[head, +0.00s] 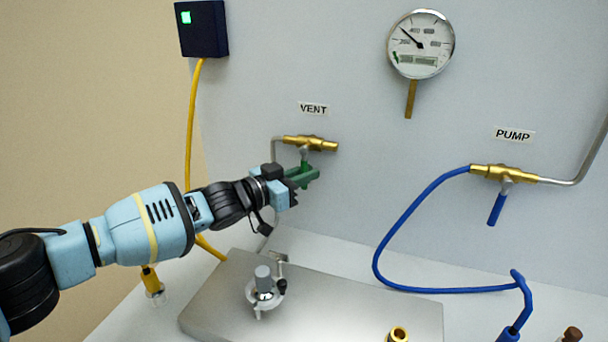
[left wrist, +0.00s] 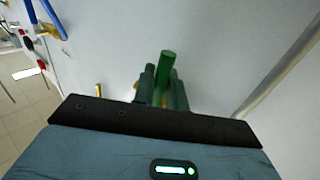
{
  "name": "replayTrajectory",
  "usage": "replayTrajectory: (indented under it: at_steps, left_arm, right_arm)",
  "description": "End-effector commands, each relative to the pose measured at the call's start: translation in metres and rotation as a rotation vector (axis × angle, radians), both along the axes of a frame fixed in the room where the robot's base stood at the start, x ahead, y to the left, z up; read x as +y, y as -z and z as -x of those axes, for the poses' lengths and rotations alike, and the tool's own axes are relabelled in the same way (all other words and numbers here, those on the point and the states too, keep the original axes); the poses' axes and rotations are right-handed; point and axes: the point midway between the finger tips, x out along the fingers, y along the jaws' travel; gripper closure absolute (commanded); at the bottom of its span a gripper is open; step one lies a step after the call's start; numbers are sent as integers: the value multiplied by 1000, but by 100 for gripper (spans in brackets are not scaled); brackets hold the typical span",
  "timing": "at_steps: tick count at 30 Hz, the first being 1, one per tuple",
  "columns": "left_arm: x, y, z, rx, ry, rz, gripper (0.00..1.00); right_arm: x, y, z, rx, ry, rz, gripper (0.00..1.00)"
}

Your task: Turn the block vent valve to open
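The vent valve (head: 312,143) is a brass body on the wall panel under the VENT label (head: 313,108), with a green handle below it. My left gripper (head: 305,177) reaches in from the left, just below the brass body, at the handle. In the left wrist view the green handle (left wrist: 167,72) stands between the two close-set fingers (left wrist: 164,84), which appear shut on it. The fingers hide much of the handle in the head view, so its exact angle is hard to tell. My right gripper is not in view.
The pump valve (head: 505,174) with a blue handle (head: 496,209) is at the right, with a blue hose (head: 380,245). A gauge (head: 421,45) hangs above. A metal plate (head: 350,315) with a grey-knobbed fitting (head: 263,284) lies below. A yellow cable (head: 192,120) runs behind my arm.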

Motion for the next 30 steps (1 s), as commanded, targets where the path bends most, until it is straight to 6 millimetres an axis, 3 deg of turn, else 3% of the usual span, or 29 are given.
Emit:
replayTrajectory:
  at_steps: [3,17,30]
  left_arm:
    - [0,0,0,0,0,0,100]
    - [-2,3,1,14,0,35,100]
    - [-18,3,6,107,-1,311,100]
  right_arm:
    - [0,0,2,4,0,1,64]
    - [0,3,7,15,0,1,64]
    - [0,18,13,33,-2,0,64]
